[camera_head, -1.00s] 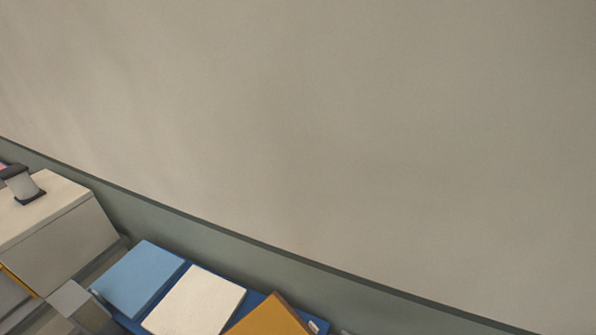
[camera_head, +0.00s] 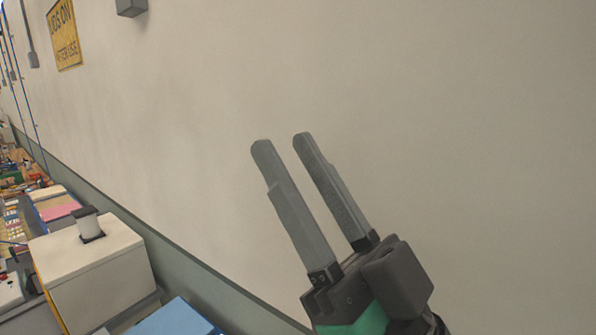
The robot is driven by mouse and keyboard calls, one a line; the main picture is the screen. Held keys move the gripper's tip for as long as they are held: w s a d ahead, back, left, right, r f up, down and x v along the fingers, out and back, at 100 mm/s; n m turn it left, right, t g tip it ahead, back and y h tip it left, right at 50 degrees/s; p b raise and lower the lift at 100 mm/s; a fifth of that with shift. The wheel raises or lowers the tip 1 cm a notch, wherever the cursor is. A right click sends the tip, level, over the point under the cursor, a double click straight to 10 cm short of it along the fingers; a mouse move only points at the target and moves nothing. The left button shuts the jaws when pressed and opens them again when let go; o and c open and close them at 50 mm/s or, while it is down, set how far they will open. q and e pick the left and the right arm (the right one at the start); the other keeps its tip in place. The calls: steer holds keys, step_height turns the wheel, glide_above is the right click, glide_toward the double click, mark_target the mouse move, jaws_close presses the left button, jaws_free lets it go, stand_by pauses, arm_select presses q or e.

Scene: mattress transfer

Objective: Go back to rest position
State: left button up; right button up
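My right gripper (camera_head: 284,143) stands up in the head view, right of the middle, in front of the bare wall. Its two long grey fingers are apart with nothing between them. Its dark body and a green part show at the bottom edge. My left gripper is not in view. No mattress can be made out in this frame.
A pale wall (camera_head: 420,90) fills most of the view. At lower left stand a cream box-shaped unit (camera_head: 85,275) with a small device (camera_head: 90,226) on top and a blue block (camera_head: 175,320). A yellow sign (camera_head: 64,35) hangs at upper left.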

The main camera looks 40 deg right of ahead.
steer(key=shift+r, duration=0.2)
steer(key=shift+r+p, duration=2.4)
steer(key=shift+p, duration=0.15)
